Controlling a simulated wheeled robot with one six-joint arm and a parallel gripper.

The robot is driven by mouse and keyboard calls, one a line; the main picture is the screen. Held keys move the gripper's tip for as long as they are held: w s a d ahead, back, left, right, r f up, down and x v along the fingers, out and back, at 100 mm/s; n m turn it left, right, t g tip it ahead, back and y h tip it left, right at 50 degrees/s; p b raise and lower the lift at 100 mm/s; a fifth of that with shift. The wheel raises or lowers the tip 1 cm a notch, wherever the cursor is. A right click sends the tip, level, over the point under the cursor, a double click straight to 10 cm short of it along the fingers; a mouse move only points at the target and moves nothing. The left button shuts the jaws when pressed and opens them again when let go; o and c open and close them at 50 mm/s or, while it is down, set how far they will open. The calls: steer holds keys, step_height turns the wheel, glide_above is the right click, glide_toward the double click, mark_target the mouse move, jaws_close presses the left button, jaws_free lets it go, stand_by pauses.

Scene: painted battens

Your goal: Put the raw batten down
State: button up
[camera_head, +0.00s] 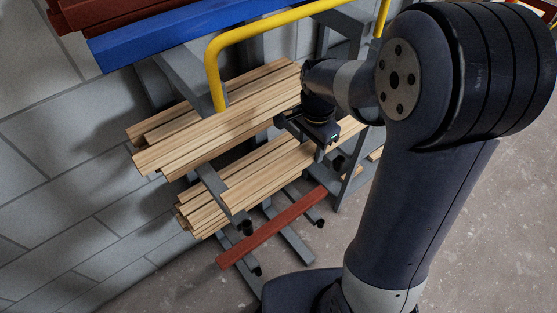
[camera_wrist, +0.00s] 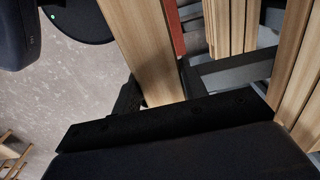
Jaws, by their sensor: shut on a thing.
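My gripper (camera_head: 318,145) is beside the rack, near the right part of the raw wood stacks. In the wrist view its jaws (camera_wrist: 160,95) are shut on a pale raw batten (camera_wrist: 143,45), which runs up and away from the jaws. In the head view I cannot clearly tell the held batten from the stacked ones behind my gripper. Raw battens lie in an upper stack (camera_head: 215,120) and a lower stack (camera_head: 245,185) on the rack. I cannot tell whether the held batten touches either stack.
A grey steel rack (camera_head: 212,182) with a yellow rail (camera_head: 213,72) stands against the block wall (camera_head: 60,180). A blue batten (camera_head: 190,33) lies at the top, and a red batten (camera_head: 270,228) lies low on the rack. Bare floor (camera_head: 510,230) shows at the right.

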mark_target(281, 159)
steer(key=a, duration=0.2)
steer(key=s+a+p, duration=0.1)
steer(key=a, duration=0.2)
steer(key=s+a, duration=0.1)
steer(key=a, duration=0.1)
steer(key=shift+s+a+r+p, duration=0.1)
steer(key=shift+s+a+p, duration=0.1)
steer(key=shift+a+p, duration=0.1)
steer(key=shift+s+a, duration=0.1)
steer(key=shift+f, duration=0.5)
steer(key=shift+f+p, duration=0.35)
steer(key=shift+f, duration=1)
steer(key=shift+f, duration=0.1)
steer(key=o, duration=1.2)
steer(key=shift+o, duration=0.2)
steer(key=shift+r+b, duration=0.35)
steer(key=shift+r, duration=3.5)
